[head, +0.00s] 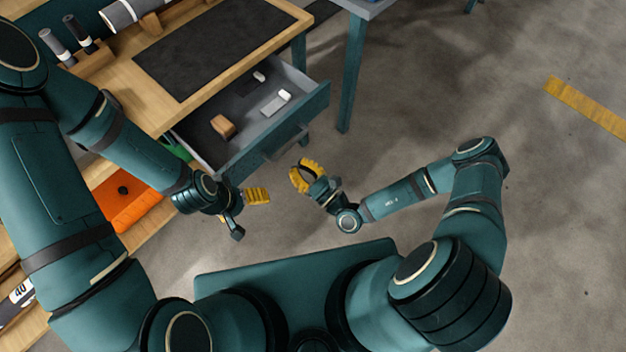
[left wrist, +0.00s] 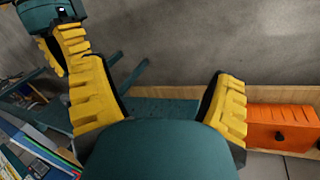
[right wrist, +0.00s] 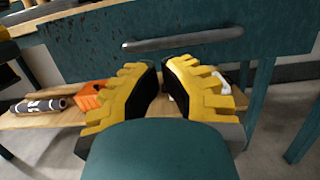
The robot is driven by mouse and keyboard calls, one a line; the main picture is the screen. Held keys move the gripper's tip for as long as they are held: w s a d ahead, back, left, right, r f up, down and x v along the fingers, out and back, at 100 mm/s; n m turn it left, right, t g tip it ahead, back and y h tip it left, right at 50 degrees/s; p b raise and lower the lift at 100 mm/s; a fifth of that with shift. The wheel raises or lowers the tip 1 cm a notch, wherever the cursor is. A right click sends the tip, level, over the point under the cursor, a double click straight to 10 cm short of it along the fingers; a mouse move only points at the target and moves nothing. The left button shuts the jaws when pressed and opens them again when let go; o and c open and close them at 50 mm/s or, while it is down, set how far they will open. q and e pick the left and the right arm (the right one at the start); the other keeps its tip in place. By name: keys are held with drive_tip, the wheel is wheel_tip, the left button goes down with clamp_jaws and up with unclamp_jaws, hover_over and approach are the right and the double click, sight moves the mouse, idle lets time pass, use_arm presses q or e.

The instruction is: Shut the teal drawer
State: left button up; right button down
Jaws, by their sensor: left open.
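The teal drawer (head: 285,130) stands pulled out from under the wooden workbench in the head view. Its grey inside holds a brown block (head: 223,126) and white items (head: 276,102). Its front and bar handle also show in the right wrist view (right wrist: 182,40). My left gripper (head: 262,195) is open and empty, just below the near left end of the drawer front. My right gripper (head: 303,170) is in front of the drawer front, apart from it as far as I can tell. Its fingertips (right wrist: 160,66) are close together below the handle, with nothing visible between them.
The workbench top (head: 290,15) carries a dark mat (head: 205,45), rolls (head: 125,12) and a holder. An orange bin (head: 130,200) sits on the lower shelf. A teal table leg (head: 352,75) stands beyond the drawer. The floor (head: 430,90) to the right is clear.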

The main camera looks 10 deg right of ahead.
use_arm(q)
drive_tip(key=shift+f+b, duration=0.35)
drive_tip(key=shift+f, duration=0.05)
use_arm(e)
drive_tip(key=shift+x, duration=1.9)
use_arm(q)
drive_tip(key=shift+w+a, duration=0.1)
drive_tip(key=shift+a, duration=0.05)
use_arm(e)
drive_tip(key=shift+w, duration=0.1)
